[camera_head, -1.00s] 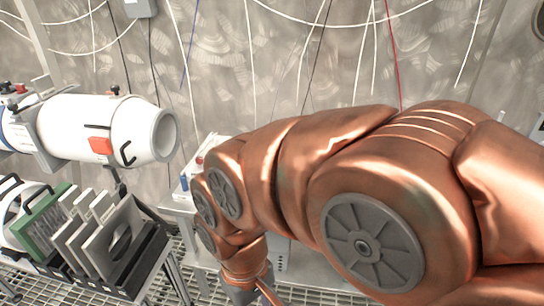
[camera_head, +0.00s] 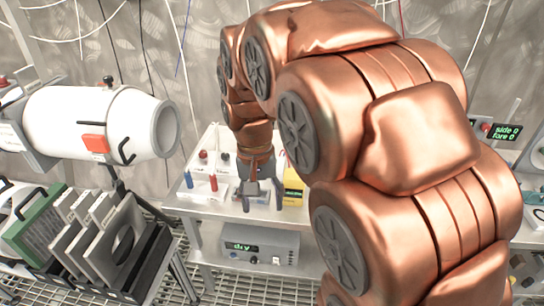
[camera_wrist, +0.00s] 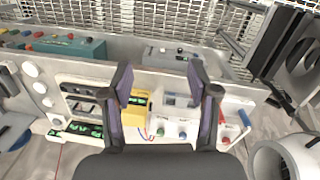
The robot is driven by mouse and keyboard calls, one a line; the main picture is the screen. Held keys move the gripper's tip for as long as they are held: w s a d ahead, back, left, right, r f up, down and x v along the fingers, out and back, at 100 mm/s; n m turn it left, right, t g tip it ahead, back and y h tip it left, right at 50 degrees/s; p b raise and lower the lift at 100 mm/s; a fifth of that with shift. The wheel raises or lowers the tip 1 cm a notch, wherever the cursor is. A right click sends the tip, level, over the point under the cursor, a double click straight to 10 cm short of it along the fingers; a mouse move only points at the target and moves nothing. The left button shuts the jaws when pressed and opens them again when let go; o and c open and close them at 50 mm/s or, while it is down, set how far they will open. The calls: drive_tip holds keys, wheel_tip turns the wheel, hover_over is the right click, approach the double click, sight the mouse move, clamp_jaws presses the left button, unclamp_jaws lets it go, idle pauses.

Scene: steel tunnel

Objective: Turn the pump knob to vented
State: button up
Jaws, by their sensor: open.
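A grey box with a green display reading "dry" (camera_head: 258,250) sits on the lower level of the bench. It has small knobs on its front (camera_head: 276,261). I cannot read a pump or vented label, so I cannot tell for sure which knob is the pump's.
A white cylinder (camera_head: 95,125) and a rack of upright plates (camera_head: 100,240) stand at the left. Red and blue small items (camera_head: 213,182) stand on the bench beside my gripper. A teal box (camera_wrist: 65,46) shows in the wrist view. Cables hang along the wall.

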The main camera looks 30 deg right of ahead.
drive_tip(key=w+d+f+m, duration=0.3)
drive_tip(key=w+d, duration=0.4)
drive_tip(key=w, duration=0.3)
drive_tip(key=w+d+f+m+t, duration=0.1)
drive_tip(key=w+d+f+m, duration=0.3)
drive_tip(key=w+d, duration=0.4)
drive_tip(key=w+d+f+m, duration=0.3)
drive_tip(key=w+d+m, duration=0.2)
drive_tip(key=w, duration=0.8)
drive_tip(key=shift+d+f+m, duration=0.15)
drive_tip(key=shift+d, duration=0.45)
drive_tip(key=shift+d+f+m, duration=0.15)
drive_tip(key=shift+d, duration=0.45)
drive_tip(key=shift+w+d+f, duration=0.1)
drive_tip(key=shift+d+f, duration=0.05)
drive_tip(key=shift+f, duration=0.05)
drive_tip(key=shift+f+p, duration=0.35)
drive_tip(key=shift+f, duration=0.05)
drive_tip(key=shift+f+p, duration=0.95)
drive_tip(key=shift+f, duration=2.55)
clamp_jaws()
